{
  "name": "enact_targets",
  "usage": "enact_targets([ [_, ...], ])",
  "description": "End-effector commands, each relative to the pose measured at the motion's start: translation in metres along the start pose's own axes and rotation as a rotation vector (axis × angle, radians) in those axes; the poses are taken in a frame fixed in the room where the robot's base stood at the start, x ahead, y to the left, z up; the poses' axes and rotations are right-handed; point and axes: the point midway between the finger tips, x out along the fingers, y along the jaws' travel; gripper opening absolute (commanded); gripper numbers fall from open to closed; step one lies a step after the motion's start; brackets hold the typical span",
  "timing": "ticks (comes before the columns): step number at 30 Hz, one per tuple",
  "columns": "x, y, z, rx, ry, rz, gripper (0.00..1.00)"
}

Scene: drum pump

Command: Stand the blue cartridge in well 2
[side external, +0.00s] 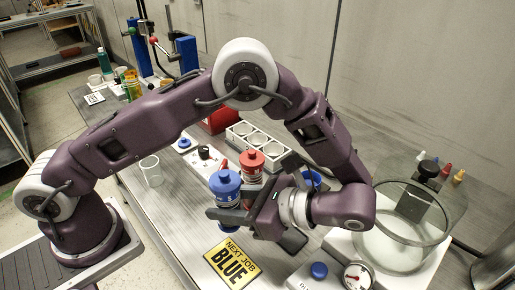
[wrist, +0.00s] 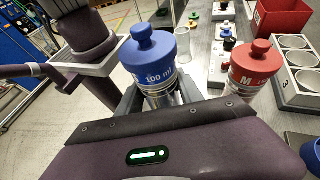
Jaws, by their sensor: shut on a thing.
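The blue cartridge (side external: 225,183), with a knobbed lid and clear body, is upright in my gripper (side external: 228,212). The jaws are shut around its lower body, above the bench. In the wrist view the blue cartridge (wrist: 154,62) reads "100 ml"; its lower part is hidden by my gripper. A pale rack (side external: 231,131) with a row of round wells stands behind it, and the rack (wrist: 285,98) is at the right of the wrist view.
A red cartridge (side external: 250,162) stands close behind and right of the blue one. A glass beaker (side external: 151,172) is at left. A yellow "NEXT JOB BLUE" card (side external: 231,262) lies in front. A large glass vessel (side external: 405,225) is at right. A red bin (wrist: 278,17) is beyond the rack.

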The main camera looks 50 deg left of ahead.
Motion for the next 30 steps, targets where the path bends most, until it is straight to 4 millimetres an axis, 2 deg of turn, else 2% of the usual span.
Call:
enact_targets([
  [7, -0.01, 0.018, -0.005, -0.19, -0.001, 0.462, 0.0],
  [14, -0.035, 0.017, -0.009, -0.37, -0.002, 0.897, 0.0],
  [20, -0.065, -0.004, -0.009, -0.543, -0.001, 1.317, 0.0],
  [24, -0.081, -0.03, -0.007, -0.654, -0.002, 1.584, 0.0],
  [30, -0.094, -0.076, -0.002, -0.794, -0.002, 1.917, 0.0],
])
